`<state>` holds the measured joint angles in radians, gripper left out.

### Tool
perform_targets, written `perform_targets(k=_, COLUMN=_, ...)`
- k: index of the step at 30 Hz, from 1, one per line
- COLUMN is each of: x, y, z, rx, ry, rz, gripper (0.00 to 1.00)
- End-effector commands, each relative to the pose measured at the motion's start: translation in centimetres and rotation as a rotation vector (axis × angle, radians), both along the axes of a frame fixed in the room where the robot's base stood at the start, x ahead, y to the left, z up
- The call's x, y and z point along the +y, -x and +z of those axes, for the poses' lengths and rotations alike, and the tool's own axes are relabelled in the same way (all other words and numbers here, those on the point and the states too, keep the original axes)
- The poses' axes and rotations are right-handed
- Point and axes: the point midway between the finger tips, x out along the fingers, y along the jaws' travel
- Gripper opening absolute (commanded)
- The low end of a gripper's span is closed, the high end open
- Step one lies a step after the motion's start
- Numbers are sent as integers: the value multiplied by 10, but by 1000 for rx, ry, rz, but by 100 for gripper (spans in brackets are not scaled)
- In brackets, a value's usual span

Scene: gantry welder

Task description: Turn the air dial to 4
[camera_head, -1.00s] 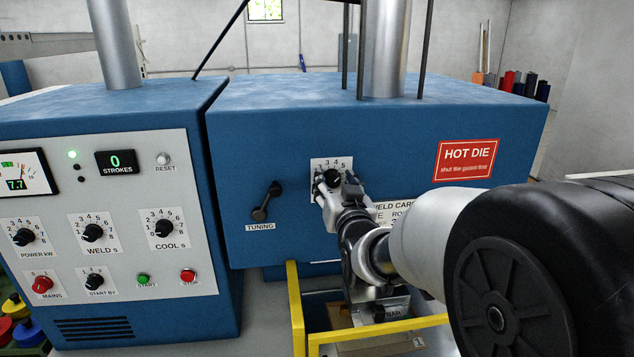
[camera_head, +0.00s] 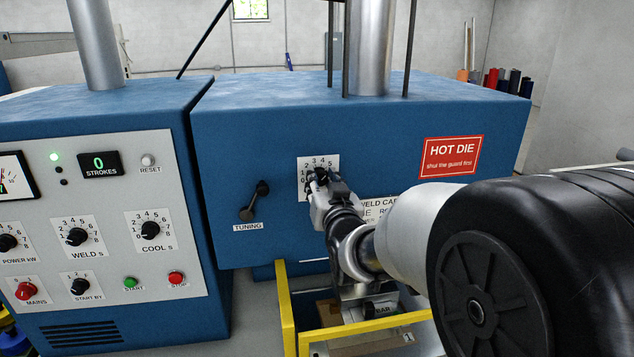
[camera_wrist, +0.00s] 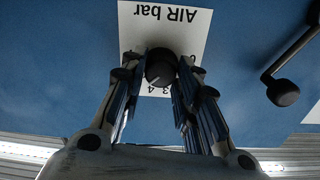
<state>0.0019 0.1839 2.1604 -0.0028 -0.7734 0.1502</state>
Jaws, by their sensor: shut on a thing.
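The air dial is a small black knob on a white scale plate (camera_head: 318,163) on the blue front of the press. The knob (camera_wrist: 160,70) shows in the wrist view under upside-down "AIR bar" lettering, with the 3 and 4 marks just below it. A pale pointer line on the knob points down towards these numbers; I cannot tell its exact setting. My gripper (camera_head: 319,182) reaches the dial from the front right and is shut on the knob. In the wrist view its fingers (camera_wrist: 160,78) stand on either side of the knob. The gripper partly hides the dial in the head view.
A black tuning lever (camera_head: 255,201) sticks out left of the dial. A red HOT DIE sign (camera_head: 452,156) is to the right. A control panel (camera_head: 110,260) with several knobs is at the left. A yellow guard frame (camera_head: 287,310) stands below my arm.

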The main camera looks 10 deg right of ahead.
Motion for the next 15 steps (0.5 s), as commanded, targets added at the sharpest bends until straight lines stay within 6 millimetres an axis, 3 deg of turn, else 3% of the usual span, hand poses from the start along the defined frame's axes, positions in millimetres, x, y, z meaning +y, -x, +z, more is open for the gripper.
perform_targets(k=15, x=1, y=0, z=-3, rx=-5, ry=241, rz=-1, gripper=5)
